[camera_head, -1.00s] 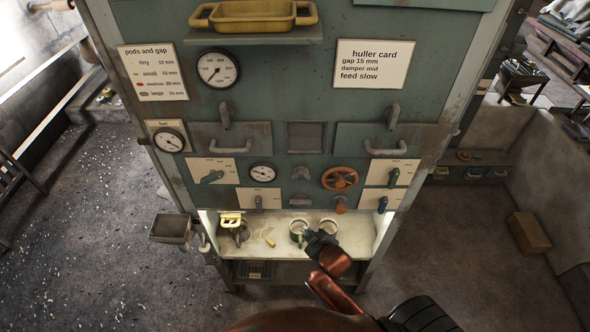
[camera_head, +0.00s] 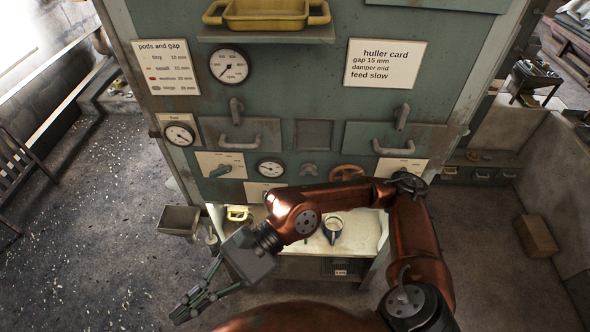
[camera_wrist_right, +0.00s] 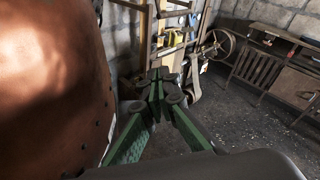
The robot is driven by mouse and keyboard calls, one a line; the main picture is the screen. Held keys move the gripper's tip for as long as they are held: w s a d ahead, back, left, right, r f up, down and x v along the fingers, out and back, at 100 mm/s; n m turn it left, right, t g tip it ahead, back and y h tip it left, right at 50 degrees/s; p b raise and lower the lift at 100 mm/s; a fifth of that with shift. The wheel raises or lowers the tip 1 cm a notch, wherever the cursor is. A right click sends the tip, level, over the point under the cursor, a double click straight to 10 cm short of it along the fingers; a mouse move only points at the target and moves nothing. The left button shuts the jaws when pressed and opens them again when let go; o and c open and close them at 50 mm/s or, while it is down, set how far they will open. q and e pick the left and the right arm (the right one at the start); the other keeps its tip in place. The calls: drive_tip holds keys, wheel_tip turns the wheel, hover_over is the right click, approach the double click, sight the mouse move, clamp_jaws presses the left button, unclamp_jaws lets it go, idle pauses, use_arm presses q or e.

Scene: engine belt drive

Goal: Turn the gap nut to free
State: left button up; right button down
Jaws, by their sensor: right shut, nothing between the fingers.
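A small grey winged knob (camera_head: 309,170), which looks like the gap nut, sits on the green machine panel between a round gauge (camera_head: 270,169) and an orange handwheel (camera_head: 347,173). Its exact turn is too small to tell. My right arm crosses in front of the panel's lower part and hides part of the handwheel. My right gripper (camera_head: 184,311) is shut and empty at the lower left, over the floor and well away from the knob. In the right wrist view its green fingers (camera_wrist_right: 162,88) meet at the tips. My left gripper is not in view.
The huller card (camera_head: 386,64) reads gap 15 mm, damper mid, feed slow. Below, a lit shelf holds a cup (camera_head: 333,224) and a yellow item (camera_head: 237,213). A grey bin (camera_head: 180,220) juts out at left.

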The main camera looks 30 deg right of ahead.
drive_tip(key=w+d+f+n+t+h, duration=0.5)
drive_tip(key=w+d+f+h, duration=0.5)
drive_tip(key=d+f, duration=0.25)
drive_tip(key=w+d+r+t+h, duration=0.2)
drive_tip(key=w+d+r+h, duration=0.15)
drive_tip(key=d, duration=0.45)
drive_tip(key=w+d+r+t+h, duration=0.25)
drive_tip(key=w+d, duration=0.25)
drive_tip(key=d, duration=0.3)
drive_tip(key=w+d+r+t+h, duration=0.1)
drive_tip(key=w+d+r+h, duration=0.3)
drive_tip(key=d, duration=0.4)
drive_tip(key=p, duration=0.2)
hover_over(309, 172)
drive_tip(key=a, duration=0.2)
drive_tip(key=f, duration=0.6)
drive_tip(key=shift+s+a+f, duration=0.2)
drive_tip(key=shift+s+f, duration=0.05)
drive_tip(key=shift+s, duration=0.05)
wheel_tip(309, 172, down, 2)
drive_tip(key=shift+a+f+p, duration=0.1)
drive_tip(key=shift+f+p, duration=0.15)
drive_tip(key=shift+p, duration=0.2)
drive_tip(key=shift+f, duration=0.7)
